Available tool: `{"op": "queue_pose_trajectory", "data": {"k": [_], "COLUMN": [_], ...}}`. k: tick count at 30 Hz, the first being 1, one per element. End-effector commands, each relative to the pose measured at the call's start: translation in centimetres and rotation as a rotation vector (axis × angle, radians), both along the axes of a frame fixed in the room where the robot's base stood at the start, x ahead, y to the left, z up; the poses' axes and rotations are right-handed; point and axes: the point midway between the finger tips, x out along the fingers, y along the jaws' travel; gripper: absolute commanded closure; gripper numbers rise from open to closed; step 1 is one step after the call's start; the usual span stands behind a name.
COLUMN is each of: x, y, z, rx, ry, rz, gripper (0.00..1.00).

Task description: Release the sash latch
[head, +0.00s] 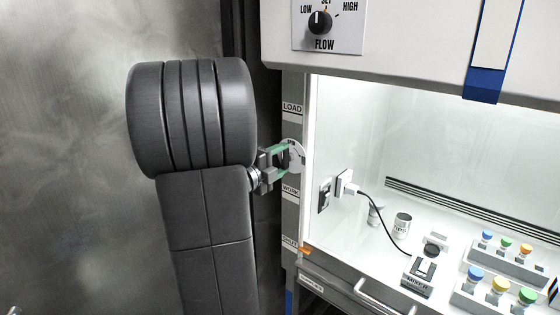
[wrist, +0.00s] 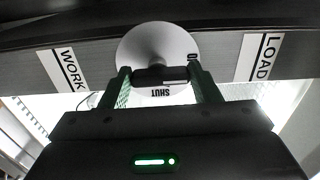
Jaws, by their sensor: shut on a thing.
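The sash latch is a dark knob (wrist: 160,76) on a round pale plate (wrist: 140,45) mounted on the hood's side post. The plate carries the word SHUT and a second word that is partly hidden. In the head view the plate (head: 297,155) sits between the LOAD and WORK labels. My gripper (head: 281,158) reaches it from the left and is shut on the knob. In the wrist view its green-padded fingers (wrist: 163,88) stand on either side of the knob. The fingers and my arm hide part of the knob in the head view.
The hood's lit interior holds a plugged-in device (head: 419,276) with a black cord, a small cup (head: 402,224) and racks of capped vials. A FLOW dial (head: 320,22) is above. A handle (head: 378,297) runs along the lower front edge. A metal wall (head: 70,160) stands left.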

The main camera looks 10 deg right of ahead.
Motion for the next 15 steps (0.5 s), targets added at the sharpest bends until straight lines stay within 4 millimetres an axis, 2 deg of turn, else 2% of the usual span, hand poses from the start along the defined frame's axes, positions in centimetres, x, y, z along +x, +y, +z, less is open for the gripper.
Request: {"op": "queue_pose_trajectory", "data": {"k": [4,5,8,15], "x": [0.01,0.01,0.01,0.0], "y": [0.02,0.02,0.02,0.01], "z": [-0.05,-0.05,-0.06,-0.03], "rx": [-0.001,-0.001,0.0,0.0], "ry": [0.003,0.003,0.002,0.001], "rz": [0.001,0.001,0.001,0.0], "gripper": [0.66,0.42,0.22,0.22]}}
